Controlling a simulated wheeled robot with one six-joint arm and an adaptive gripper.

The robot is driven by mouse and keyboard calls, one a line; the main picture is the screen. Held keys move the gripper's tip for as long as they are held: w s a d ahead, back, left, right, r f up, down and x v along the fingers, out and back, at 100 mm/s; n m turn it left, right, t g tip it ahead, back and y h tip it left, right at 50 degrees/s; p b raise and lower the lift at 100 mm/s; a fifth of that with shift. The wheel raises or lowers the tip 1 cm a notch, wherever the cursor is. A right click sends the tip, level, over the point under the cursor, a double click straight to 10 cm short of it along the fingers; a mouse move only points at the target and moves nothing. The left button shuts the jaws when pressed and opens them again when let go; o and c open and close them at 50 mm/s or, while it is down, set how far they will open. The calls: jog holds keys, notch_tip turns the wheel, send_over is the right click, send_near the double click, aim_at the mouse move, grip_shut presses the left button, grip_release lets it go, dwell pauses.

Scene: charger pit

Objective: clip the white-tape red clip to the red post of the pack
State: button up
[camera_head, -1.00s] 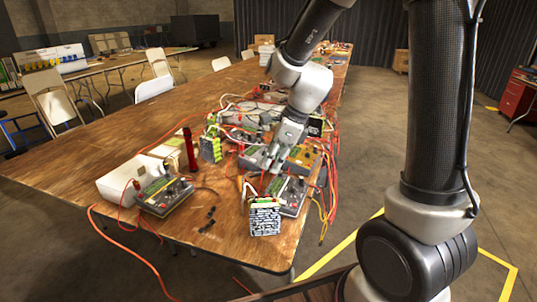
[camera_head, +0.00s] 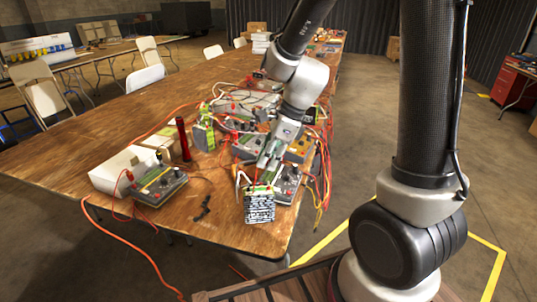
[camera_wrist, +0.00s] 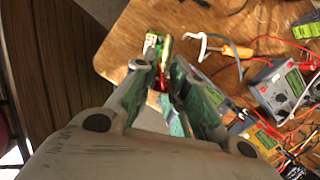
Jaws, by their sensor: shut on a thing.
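The pack (camera_head: 259,207), a block with a black-and-white patterned front, stands near the table's front edge. In the wrist view the pack's top (camera_wrist: 151,43) shows small, just beyond the fingertips. My gripper (camera_head: 266,174) is just above and behind the pack. In the wrist view my gripper (camera_wrist: 168,85) is shut on a small red clip (camera_wrist: 162,76), mostly hidden between the green-grey fingers. I cannot make out white tape on it. The red post is not clearly visible, and I cannot tell whether the clip touches it.
A grey meter (camera_head: 287,184) stands right behind the pack, with a yellow meter (camera_head: 300,148) farther back. Another meter (camera_head: 160,184) and a red cylinder (camera_head: 183,139) are to the left. Red and orange cables tangle at right. Bare tabletop (camera_head: 222,228) lies left of the pack.

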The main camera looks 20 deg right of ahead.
jog(key=shift+f, duration=2.7)
jog(key=shift+f, duration=0.2)
jog(key=o, duration=0.9)
jog(key=shift+o, duration=0.9)
jog(key=shift+r, duration=0.1)
jog(key=shift+r, duration=3.7)
